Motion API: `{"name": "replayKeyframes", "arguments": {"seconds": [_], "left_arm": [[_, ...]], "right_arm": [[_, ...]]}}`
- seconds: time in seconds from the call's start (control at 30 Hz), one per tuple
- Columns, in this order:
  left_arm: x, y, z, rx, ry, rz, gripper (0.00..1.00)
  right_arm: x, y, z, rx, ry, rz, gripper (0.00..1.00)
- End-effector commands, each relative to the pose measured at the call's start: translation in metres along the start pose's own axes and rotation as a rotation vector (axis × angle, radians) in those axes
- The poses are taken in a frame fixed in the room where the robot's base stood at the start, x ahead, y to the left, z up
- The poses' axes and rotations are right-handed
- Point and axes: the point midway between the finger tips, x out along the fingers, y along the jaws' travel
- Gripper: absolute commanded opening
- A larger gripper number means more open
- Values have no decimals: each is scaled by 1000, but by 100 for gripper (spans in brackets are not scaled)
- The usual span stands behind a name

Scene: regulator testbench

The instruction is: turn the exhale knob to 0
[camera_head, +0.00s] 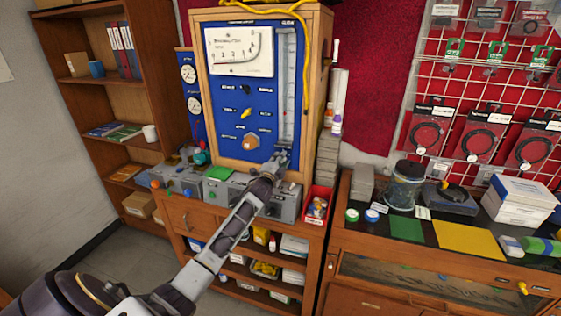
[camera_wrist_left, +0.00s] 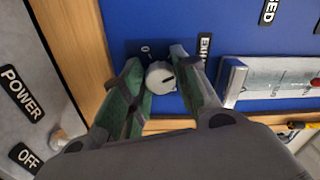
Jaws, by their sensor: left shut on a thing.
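A blue panel (camera_head: 226,113) in a wooden frame holds a dial meter, small knobs and labels. My left gripper (camera_head: 282,156) is at its lower right corner and hides the knob there in the head view. In the left wrist view, a pale round knob (camera_wrist_left: 160,77) with a dark pointer line sits between the two green-padded fingers of my left gripper (camera_wrist_left: 162,82). The fingers are shut on it. A partly covered label starting with "EXH" (camera_wrist_left: 204,55) is beside the knob, and a "0" mark (camera_wrist_left: 145,48) is just above it. My right gripper is not in view.
A vertical flow tube (camera_head: 287,85) runs down the panel above my gripper. A red bin (camera_head: 319,197) stands to the right of the panel. Grey boxes with "POWER" (camera_wrist_left: 21,92) and "OFF" labels lie close by.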

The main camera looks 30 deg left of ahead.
Motion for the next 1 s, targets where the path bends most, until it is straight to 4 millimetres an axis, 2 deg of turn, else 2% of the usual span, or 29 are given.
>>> {"name": "replayKeyframes", "arguments": {"seconds": [1.0], "left_arm": [[0, 3, -1, -967, -5, 3, 6]], "right_arm": [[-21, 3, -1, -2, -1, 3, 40]]}}
